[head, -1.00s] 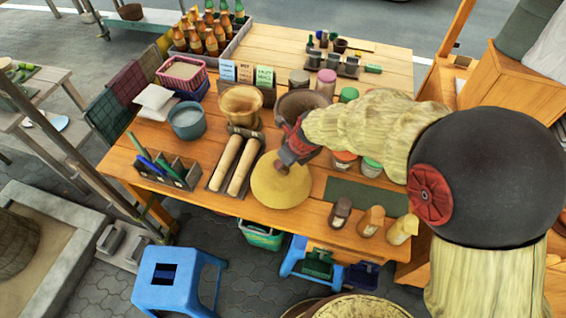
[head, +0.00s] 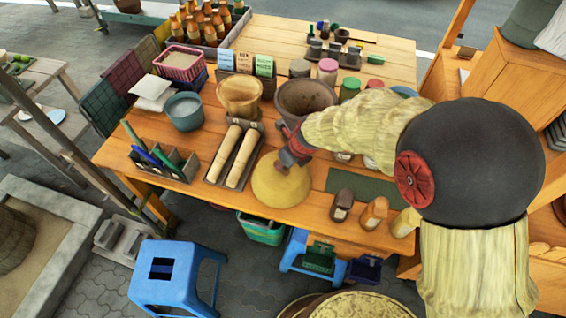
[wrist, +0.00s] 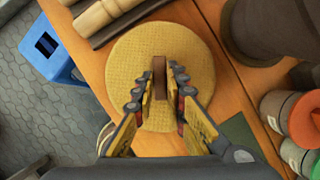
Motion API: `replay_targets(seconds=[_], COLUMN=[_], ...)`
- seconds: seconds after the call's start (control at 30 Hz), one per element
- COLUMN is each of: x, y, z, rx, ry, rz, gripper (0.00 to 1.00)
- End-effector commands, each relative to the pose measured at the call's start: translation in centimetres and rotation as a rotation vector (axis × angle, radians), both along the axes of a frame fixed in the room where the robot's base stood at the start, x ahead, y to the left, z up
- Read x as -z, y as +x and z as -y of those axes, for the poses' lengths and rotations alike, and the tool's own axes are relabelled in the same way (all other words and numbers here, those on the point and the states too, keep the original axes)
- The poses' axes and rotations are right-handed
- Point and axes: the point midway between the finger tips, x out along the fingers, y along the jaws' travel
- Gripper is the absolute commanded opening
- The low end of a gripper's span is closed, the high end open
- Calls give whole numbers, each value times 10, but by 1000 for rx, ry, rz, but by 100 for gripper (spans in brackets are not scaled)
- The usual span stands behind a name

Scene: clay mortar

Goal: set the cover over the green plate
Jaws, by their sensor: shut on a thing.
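The cover (head: 281,183) is a round, yellow, woven dome near the front edge of the wooden table. In the wrist view the cover (wrist: 125,68) fills the middle, with a brown upright handle (wrist: 159,66) at its centre. My gripper (head: 285,164) is above the cover, pointing down. In the wrist view the two fingers of my gripper (wrist: 160,84) close on the handle from both sides. I cannot tell whether the cover's rim touches the table. No green plate shows; whatever is beneath the cover is hidden.
A tray with two wooden rollers (head: 236,155) lies close left of the cover. A mortar (head: 306,97) stands behind it. A dark green mat (head: 372,187) and several small shakers (head: 342,204) are to the right. A blue stool (head: 168,270) stands on the floor.

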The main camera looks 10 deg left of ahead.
Motion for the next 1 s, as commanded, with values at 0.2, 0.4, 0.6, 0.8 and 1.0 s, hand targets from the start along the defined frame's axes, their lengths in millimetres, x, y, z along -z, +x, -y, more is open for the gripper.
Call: replay_targets(seconds=[0.2, 0.4, 0.6, 0.8, 1.0], x=[-1, 0, 0, 0, -10], y=[0, 0, 0, 0, -2], z=[0, 0, 0, 0, 3], rx=[0, 0, 0, 1, 1], ry=[1, 0, 0, 0, 2], rz=[1, 0, 0, -2, 1], gripper=[14, 25, 34, 34, 34])
